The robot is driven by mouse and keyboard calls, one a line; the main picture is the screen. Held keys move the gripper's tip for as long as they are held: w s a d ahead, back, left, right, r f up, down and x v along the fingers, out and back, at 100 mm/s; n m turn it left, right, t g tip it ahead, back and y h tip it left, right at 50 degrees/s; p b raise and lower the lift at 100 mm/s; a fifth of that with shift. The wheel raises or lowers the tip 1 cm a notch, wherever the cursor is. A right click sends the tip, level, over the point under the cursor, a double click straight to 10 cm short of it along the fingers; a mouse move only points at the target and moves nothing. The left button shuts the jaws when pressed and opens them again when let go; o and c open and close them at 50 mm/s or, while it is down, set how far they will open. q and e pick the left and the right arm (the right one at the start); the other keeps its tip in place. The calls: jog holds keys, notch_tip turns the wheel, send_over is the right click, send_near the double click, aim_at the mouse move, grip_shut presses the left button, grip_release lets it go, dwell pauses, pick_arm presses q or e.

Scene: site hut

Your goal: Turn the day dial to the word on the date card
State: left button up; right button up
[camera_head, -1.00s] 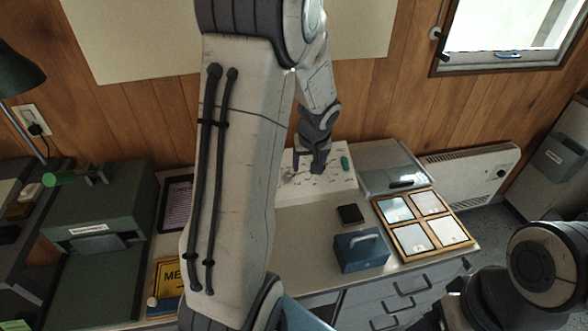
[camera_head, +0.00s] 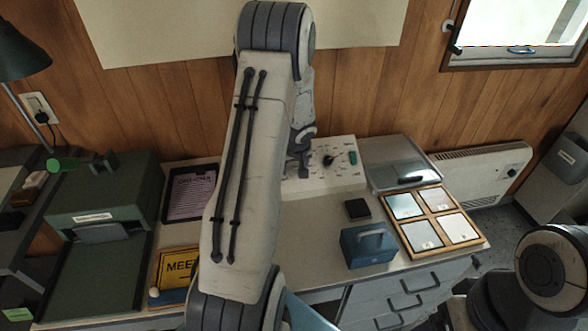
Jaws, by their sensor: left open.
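A white panel (camera_head: 338,179) with printed marks stands at the back of the counter. A dark round dial knob (camera_head: 329,159) shows on its face, with a green piece (camera_head: 352,158) to the right of it. The words around the dial are too small to read. My left gripper (camera_head: 303,172) is open and empty, in front of the panel's left part and left of the knob, apart from it. My left arm hides the panel's left edge. I cannot make out which item is the date card. My right gripper is out of view; only my right arm shows.
A wooden tray with several pale tiles (camera_head: 461,227), a blue box (camera_head: 367,246) and a small black block (camera_head: 357,208) stand right of my left arm. A clipboard (camera_head: 189,193), a yellow sign (camera_head: 178,266) and a green machine (camera_head: 103,190) stand left.

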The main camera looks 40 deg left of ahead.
pick_arm(q)
grip_shut()
jog(key=shift+f+m, duration=0.1)
jog(key=shift+m, duration=0.2)
jog(key=m+b, duration=0.2)
jog(key=m, duration=0.2)
jog(key=shift+w+b, duration=0.1)
jog(key=shift+b, duration=0.2)
jog(key=m+y+b, duration=0.1)
jog(key=m+b, duration=0.1)
jog(key=m, duration=0.3)
jog(key=shift+d, duration=0.1)
dwell(0.3)
grip_release()
